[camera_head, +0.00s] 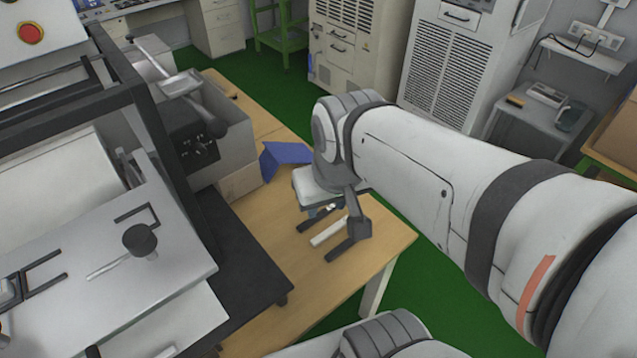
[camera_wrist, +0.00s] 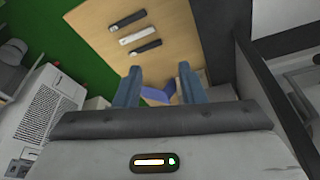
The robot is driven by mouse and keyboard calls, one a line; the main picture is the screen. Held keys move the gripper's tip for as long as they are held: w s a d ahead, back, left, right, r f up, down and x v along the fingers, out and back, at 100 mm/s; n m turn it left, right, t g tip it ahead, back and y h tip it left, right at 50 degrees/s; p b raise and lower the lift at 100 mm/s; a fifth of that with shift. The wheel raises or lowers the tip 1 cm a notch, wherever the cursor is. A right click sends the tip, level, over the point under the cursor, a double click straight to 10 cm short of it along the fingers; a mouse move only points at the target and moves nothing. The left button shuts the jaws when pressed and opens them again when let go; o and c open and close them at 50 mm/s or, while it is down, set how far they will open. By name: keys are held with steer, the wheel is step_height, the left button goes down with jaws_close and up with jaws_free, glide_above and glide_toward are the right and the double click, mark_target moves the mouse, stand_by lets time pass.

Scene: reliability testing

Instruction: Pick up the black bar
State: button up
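Two black bars lie on the wooden table, one on each side of a white bar (camera_wrist: 138,36). In the wrist view, one black bar (camera_wrist: 127,21) is farther up and the other black bar (camera_wrist: 147,47) is nearer my gripper. Each has a small light spot. The white bar also shows in the head view (camera_head: 328,232), with dark pieces beside it, partly confused with my gripper (camera_head: 338,208). My gripper is above the table. In the wrist view its two blue-grey fingers (camera_wrist: 158,72) are apart, with no bar between them.
The wooden table (camera_head: 270,250) has bare room around the bars and a free edge over the green floor. A blue object (camera_head: 285,157) lies on the table behind my gripper. A large dark-framed machine (camera_head: 180,200) stands along the left side. White cabinets (camera_head: 455,65) stand behind.

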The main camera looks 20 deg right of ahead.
steer(key=shift+w, duration=0.25)
steer(key=shift+o, duration=0.2)
steer(key=shift+o, duration=0.8)
steer(key=shift+w, duration=0.1)
steer(key=n+g+b, duration=0.3)
steer(key=n+b, duration=0.5)
steer(key=n, duration=1.4)
glide_above(347, 242)
step_height(347, 242, down, 30)
steer(key=shift+r, duration=0.2)
step_height(347, 242, down, 2)
steer(key=shift+d+f, duration=0.1)
steer(key=shift+f, duration=2.9)
steer(key=shift+c, duration=0.5)
